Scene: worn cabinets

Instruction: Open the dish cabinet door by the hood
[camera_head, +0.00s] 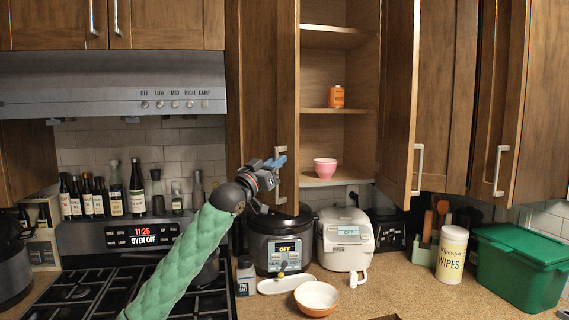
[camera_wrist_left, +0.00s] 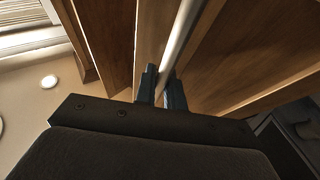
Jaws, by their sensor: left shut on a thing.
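The wooden dish cabinet door (camera_head: 260,85) beside the hood stands swung outward. The cabinet's shelves (camera_head: 340,40) show to its right. A metal bar handle (camera_head: 281,135) runs upright along the door, and the bar also shows in the left wrist view (camera_wrist_left: 182,35). A pink bowl (camera_head: 325,168) and an orange can (camera_head: 336,96) stand inside the cabinet. My right gripper is not in view.
Another open door (camera_head: 400,90) bounds the cabinet on the right. The hood (camera_head: 110,85) is at left above the stove.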

